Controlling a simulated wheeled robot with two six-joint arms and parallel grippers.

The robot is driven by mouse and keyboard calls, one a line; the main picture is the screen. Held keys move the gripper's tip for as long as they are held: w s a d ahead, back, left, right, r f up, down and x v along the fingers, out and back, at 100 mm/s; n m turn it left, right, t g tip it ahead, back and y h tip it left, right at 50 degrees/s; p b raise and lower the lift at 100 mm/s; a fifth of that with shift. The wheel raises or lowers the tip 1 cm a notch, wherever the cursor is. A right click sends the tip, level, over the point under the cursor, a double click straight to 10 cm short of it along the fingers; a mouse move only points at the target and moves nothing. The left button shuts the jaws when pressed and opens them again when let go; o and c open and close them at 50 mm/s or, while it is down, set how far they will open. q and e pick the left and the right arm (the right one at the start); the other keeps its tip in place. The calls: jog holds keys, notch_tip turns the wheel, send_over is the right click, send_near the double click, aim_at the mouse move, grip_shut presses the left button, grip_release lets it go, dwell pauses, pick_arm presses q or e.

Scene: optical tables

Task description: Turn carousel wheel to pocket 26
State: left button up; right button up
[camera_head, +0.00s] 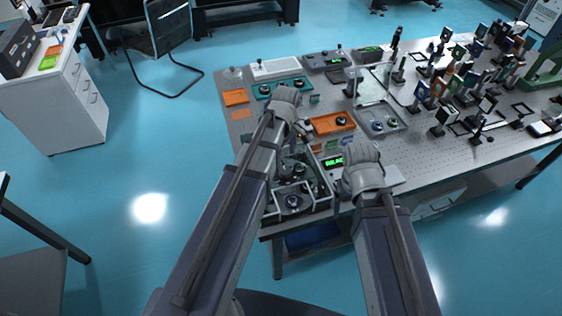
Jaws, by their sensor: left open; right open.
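My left arm reaches over the near left part of the optical table, and its gripper (302,127) hangs beside an orange tray. My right gripper (345,197) is low at the table's near edge, by the display unit. Both grippers are open, but their fingertips are small and mostly hidden by my wrists. A grey open-topped case (318,207) with dark round parts lies between my arms at the near left corner. I cannot make out for sure which part is the carousel wheel, and no pocket number is readable. My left arm hides part of the case.
A box with a green lit display (334,161) stands beside the case. The orange tray (332,123) and a grey tray (381,119) hold small round parts. Many posts with optics (455,85) crowd the table's right side. A white cabinet (70,105) stands at far left.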

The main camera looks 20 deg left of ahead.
aim_at(285, 170)
pick_arm(q)
jog(key=shift+s+f+b, duration=0.1)
jog(key=shift+f+b, duration=0.1)
jog(key=shift+b, duration=0.1)
jog(key=shift+f+b, duration=0.6)
jog(key=shift+f, duration=0.05)
notch_tip(285, 170, down, 6)
jog(key=b, duration=0.6)
jog(key=shift+f, duration=0.1)
jog(key=shift+c, duration=0.4)
grip_shut()
